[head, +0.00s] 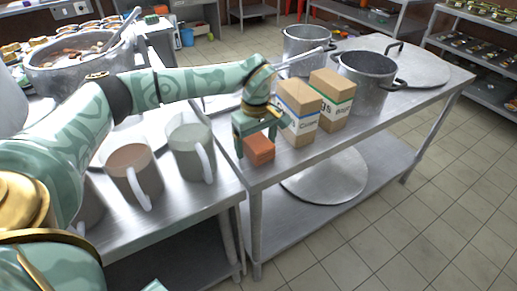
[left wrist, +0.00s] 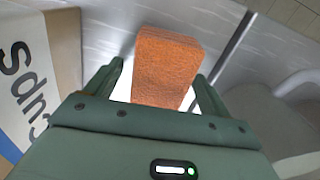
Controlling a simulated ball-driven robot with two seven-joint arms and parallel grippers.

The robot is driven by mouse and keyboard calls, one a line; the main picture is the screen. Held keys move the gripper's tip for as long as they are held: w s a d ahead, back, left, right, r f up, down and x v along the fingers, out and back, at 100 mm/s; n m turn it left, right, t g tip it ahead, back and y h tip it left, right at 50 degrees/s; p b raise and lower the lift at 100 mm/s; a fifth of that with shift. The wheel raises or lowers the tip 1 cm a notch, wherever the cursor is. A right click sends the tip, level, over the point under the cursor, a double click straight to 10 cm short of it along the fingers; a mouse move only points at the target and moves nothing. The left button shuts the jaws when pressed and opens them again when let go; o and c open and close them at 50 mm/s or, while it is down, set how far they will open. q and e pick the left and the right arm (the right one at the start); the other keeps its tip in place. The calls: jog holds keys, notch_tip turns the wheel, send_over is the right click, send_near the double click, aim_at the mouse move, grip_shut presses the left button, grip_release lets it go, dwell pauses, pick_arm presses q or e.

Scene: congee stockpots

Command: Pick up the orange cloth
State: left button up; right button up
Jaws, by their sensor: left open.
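The orange cloth (head: 259,149) is a block-like folded piece on the near left part of the right steel table. My left gripper (head: 256,132) is above it, its fingers pointing down. In the left wrist view, the cloth (left wrist: 166,66) lies between the two open fingers of the left gripper (left wrist: 160,85). Whether the fingers touch it I cannot tell. My right gripper is not in view.
Two cardboard boxes (head: 297,112) (head: 332,99) stand just right of the cloth. Metal pots (head: 366,80) (head: 305,46) stand behind them. Large mugs (head: 133,173) (head: 191,150) stand on the left table, across a narrow gap. The tiled floor at right is clear.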

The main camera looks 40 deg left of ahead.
aim_at(256, 139)
pick_arm(q)
jog(key=shift+f, duration=0.1)
jog(key=shift+c, duration=1)
jog(key=c, duration=0.9)
